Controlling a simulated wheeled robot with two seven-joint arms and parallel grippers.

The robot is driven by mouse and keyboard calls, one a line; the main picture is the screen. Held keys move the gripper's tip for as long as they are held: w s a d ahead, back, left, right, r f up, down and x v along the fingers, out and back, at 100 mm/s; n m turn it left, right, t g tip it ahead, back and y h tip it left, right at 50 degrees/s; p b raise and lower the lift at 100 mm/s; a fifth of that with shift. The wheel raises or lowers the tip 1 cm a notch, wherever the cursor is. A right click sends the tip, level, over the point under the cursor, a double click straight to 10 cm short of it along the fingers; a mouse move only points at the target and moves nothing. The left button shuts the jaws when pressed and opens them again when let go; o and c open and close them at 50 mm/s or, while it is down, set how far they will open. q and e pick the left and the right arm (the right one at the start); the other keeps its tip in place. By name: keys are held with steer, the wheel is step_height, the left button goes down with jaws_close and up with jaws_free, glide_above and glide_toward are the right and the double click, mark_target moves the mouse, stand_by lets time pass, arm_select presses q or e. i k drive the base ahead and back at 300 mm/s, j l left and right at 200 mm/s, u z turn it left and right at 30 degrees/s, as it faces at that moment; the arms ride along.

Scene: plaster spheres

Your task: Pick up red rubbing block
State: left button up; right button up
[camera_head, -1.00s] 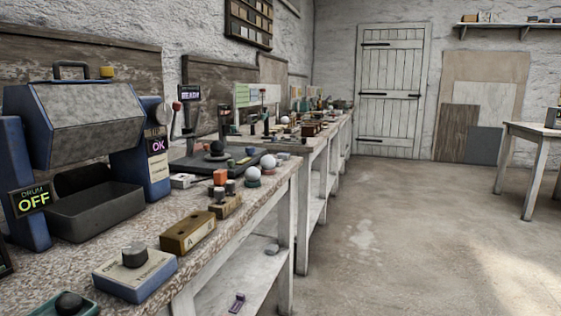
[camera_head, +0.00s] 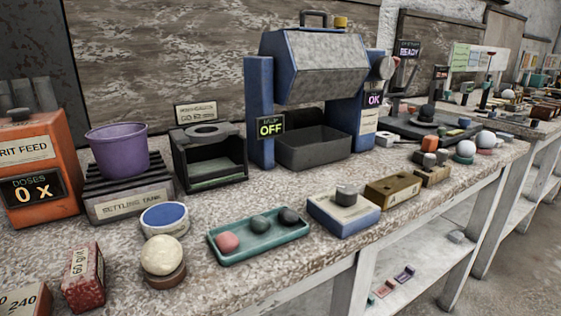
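A red block (camera_head: 88,292) with a pale label stands on the bench at the lower left; the label's text is sideways and hard to read. Beside it, a block with a pale label reading 240 (camera_head: 22,302) is cut off by the picture's corner. A cream ball (camera_head: 161,254) on a brown round base stands to the right of the red block, apart from it. Neither of my grippers shows in the head view.
An orange grit feed box (camera_head: 45,205), a settling tank with a purple bowl (camera_head: 118,150), and a teal tray (camera_head: 260,240) with several stones stand on the bench (camera_head: 205,295). A blue drum machine (camera_head: 315,70) stands behind. The front bench edge is at lower right.

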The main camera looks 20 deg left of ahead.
mark_target(83, 286)
steer(key=u, duration=1.6)
